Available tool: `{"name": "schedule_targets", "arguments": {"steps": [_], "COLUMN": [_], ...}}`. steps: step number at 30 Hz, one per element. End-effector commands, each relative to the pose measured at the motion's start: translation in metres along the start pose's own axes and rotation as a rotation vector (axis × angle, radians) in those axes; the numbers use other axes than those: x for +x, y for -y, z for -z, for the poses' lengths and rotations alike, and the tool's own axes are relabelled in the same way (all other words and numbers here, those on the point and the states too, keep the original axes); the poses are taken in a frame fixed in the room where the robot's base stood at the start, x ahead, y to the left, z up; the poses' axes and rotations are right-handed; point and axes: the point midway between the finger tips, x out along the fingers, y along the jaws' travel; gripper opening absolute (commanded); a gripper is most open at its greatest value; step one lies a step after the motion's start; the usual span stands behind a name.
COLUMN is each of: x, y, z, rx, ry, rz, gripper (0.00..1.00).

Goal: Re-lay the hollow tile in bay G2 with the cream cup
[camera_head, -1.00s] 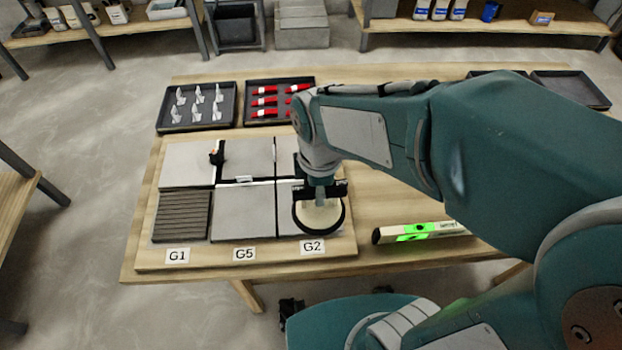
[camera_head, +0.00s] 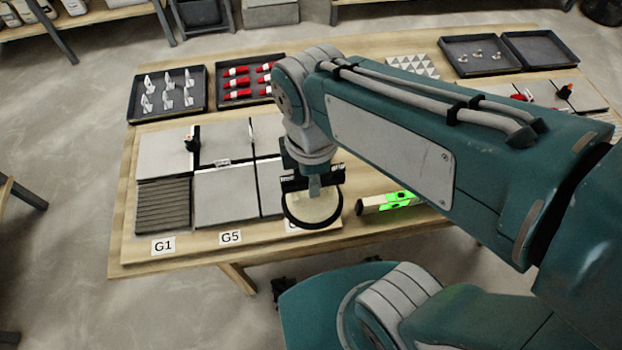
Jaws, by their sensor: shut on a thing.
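My gripper (camera_head: 314,182) is shut on the cream cup (camera_head: 312,206), a round cream disc with a black rim, at the front right of the tile board (camera_head: 215,247). The cup covers the front of bay G2, and the G2 label (camera_head: 292,225) is mostly hidden behind it. I cannot tell whether the cup touches the G2 tile or hangs above it. Bay G5 (camera_head: 226,195) beside it holds a plain grey tile. Bay G1 (camera_head: 163,204) holds a ribbed dark tile.
A level with green windows (camera_head: 388,201) lies right of the cup. Trays of white clips (camera_head: 140,115) and red-and-white pieces (camera_head: 221,100) stand behind the board. A black piece (camera_head: 191,144) sits on a tile seam. Two dark trays (camera_head: 448,62) (camera_head: 540,33) stand at back right.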

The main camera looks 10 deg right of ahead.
Motion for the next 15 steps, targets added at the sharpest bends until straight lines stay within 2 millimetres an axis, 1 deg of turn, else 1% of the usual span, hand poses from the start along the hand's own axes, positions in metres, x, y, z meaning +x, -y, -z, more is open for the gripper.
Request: {"name": "schedule_targets", "arguments": {"steps": [1,15], "x": [-0.004,-0.035], "y": [-0.001,-0.001], "z": [0.000,0.000], "rx": [0.000,0.000], "ry": [-0.002,-0.001], "rz": [-0.004,-0.003], "gripper": [0.00,0.00]}}
